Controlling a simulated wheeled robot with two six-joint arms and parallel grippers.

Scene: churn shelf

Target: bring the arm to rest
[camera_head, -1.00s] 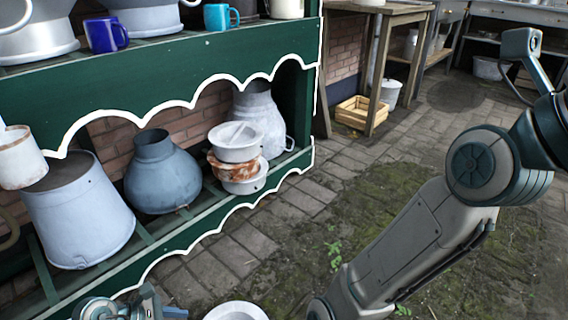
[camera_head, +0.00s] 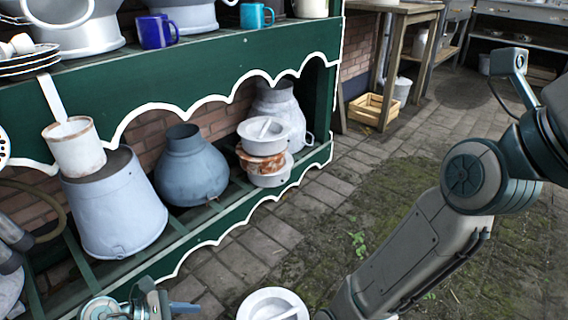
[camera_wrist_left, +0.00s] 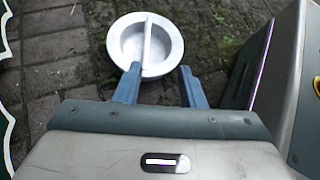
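My left gripper (camera_head: 185,308) is at the bottom left of the head view, partly cut off by the lower edge. In the left wrist view its two blue fingers (camera_wrist_left: 160,88) stand apart with nothing between them. A white divided bowl (camera_wrist_left: 168,45) lies beyond the fingertips in that view. It also shows at the bottom edge of the head view (camera_head: 272,307), right of the gripper and apart from it. My right arm (camera_head: 425,235) reaches down from the right side, and its gripper is out of view.
A green shelf (camera_head: 215,65) with white scalloped trim holds mugs, pots, a blue-grey jug (camera_head: 190,170) and stacked bowls (camera_head: 265,150). A wooden crate (camera_head: 372,110) and a bench (camera_head: 395,25) stand behind. The paved floor (camera_head: 330,200) in the middle is clear.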

